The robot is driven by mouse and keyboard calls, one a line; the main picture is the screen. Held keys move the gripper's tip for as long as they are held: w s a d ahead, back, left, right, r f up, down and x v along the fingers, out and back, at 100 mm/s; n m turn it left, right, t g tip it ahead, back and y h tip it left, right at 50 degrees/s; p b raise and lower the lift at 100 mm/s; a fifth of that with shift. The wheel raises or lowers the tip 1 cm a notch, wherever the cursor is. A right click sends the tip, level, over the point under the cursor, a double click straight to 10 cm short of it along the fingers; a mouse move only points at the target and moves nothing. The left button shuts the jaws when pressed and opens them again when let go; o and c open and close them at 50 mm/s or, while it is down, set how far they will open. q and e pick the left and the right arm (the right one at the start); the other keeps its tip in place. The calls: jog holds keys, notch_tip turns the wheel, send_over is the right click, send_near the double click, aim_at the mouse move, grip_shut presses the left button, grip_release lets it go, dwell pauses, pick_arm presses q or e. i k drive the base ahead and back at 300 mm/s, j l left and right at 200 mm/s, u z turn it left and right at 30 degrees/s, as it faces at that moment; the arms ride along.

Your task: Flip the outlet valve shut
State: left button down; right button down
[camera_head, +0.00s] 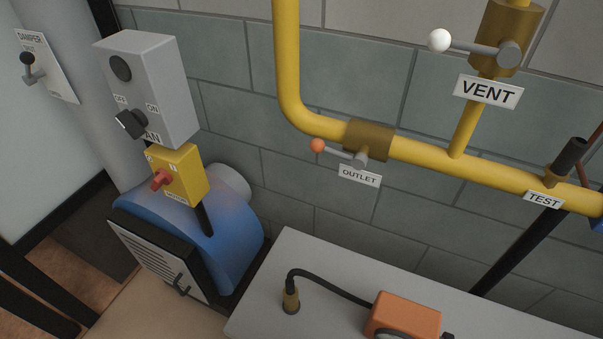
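The outlet valve is a brass-coloured body (371,138) on the yellow pipe, above a white OUTLET label (359,175). Its grey lever (341,154) runs left from the hub (360,159) and ends in an orange knob (317,145). The lever lies roughly in line with the pipe section that carries the valve. Nothing touches the lever. Neither of my grippers shows in the head view.
The VENT valve (492,45) has a white-knobbed lever lying across its pipe. A TEST label (543,199) hangs further right. A grey tabletop (262,284) below carries an orange box (404,314) with a cable. A switch box (150,85) and blue blower (232,232) stand left.

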aim_at(359, 161)
jog(key=k+j, duration=0.25)
jog(key=k, duration=0.25)
jog(key=k+j+z, duration=0.15)
jog(key=k, duration=0.3)
jog(key=j, duration=0.1)
